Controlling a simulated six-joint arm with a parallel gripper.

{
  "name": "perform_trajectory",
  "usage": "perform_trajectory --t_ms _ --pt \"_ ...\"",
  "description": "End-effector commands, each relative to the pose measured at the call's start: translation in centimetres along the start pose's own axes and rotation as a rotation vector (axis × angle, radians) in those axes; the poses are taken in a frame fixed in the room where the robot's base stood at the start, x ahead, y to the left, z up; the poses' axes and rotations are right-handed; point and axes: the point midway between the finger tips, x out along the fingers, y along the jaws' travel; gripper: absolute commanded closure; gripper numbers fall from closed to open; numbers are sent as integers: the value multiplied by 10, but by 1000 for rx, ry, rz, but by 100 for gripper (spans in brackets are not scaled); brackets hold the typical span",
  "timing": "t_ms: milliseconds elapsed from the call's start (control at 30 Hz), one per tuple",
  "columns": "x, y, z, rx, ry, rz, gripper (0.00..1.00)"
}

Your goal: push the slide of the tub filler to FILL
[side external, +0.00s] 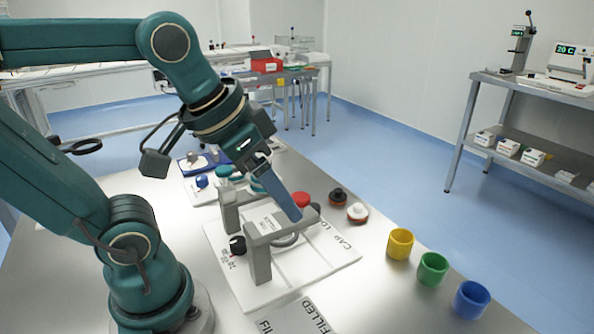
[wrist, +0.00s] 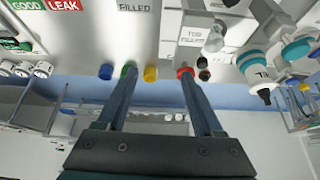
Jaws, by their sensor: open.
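The tub filler is a white base plate (side external: 330,262) with a grey bridge (side external: 262,262) and a black knob (side external: 237,246) beside a small scale. The lettering CAP shows near its right edge. In the wrist view the tub filler's label (wrist: 192,32) lies at the upper middle. I cannot pick out the slide or a FILL mark with certainty. My gripper (side external: 293,212) points down over the bridge, its blue fingers hiding part of it. In the wrist view my gripper (wrist: 158,74) has its fingers wide apart with nothing held between them.
Yellow (side external: 400,244), green (side external: 433,268) and blue (side external: 472,299) cups stand along the right edge. A red round thing (side external: 301,198) and dark and white caps (side external: 357,212) lie behind the bridge. A FILLED card (side external: 300,318) lies in front. Teal-topped items crowd the back left.

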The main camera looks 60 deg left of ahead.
Motion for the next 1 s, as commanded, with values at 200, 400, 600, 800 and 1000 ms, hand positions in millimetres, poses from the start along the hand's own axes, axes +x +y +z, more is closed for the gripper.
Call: perform_trajectory --t_ms 200,400,600,800,1000 --pt "9 -21 -50 -39 -95 -28 31" --pt "38 -49 -86 -92 -199 -47 31" --pt "83 -83 -103 -160 -311 -56 31" --pt "128 -113 -99 -229 -411 -54 31" --pt "152 -125 -83 -270 -480 -47 31"
